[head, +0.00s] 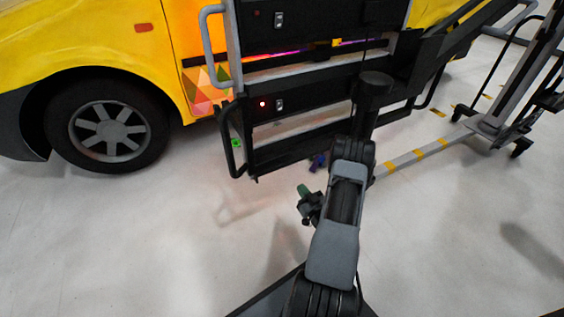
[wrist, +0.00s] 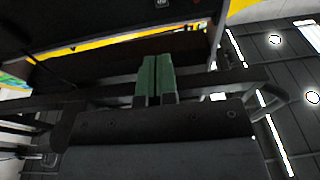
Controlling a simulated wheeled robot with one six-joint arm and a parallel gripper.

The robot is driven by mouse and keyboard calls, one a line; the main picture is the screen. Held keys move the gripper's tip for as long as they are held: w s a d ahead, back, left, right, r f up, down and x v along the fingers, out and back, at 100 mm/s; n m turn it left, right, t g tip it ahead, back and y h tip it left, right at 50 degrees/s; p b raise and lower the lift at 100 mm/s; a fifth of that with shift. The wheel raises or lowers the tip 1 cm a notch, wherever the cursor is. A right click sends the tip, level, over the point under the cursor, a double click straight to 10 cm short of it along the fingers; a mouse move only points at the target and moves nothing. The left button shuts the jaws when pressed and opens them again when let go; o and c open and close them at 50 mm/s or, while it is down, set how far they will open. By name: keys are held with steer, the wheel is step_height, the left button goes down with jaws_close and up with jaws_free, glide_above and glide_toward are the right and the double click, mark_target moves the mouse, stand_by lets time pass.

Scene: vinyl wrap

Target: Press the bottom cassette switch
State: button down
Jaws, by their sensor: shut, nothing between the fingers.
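The black cassette rack stands beside the yellow vehicle in the head view. Its bottom cassette (head: 315,108) has a small light-coloured switch (head: 279,104) with a lit red light (head: 263,104) to its left. An upper cassette (head: 310,18) has a similar switch (head: 279,19). My gripper (head: 303,189) is below and right of the bottom switch in the picture, apart from it, with green fingertips. In the wrist view the green fingers (wrist: 156,78) are together and empty. A small pale mark at the top edge there is too small to identify.
A yellow vehicle (head: 90,45) with a dark wheel (head: 108,130) is at left. Metal handles (head: 207,45) stick out from the rack's left side. A wheeled stand (head: 500,110) is at right. Pale floor (head: 130,240) is clear at lower left.

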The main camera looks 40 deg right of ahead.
steer(key=shift+s+d, duration=0.1)
steer(key=shift+d, duration=0.1)
steer(key=w+d+r+b, duration=0.1)
steer(key=w+b, duration=0.3)
steer(key=w, duration=0.9)
steer(key=shift+w+d+r+b, duration=0.2)
steer(key=shift+w+r+b, duration=0.15)
steer(key=shift+r, duration=0.25)
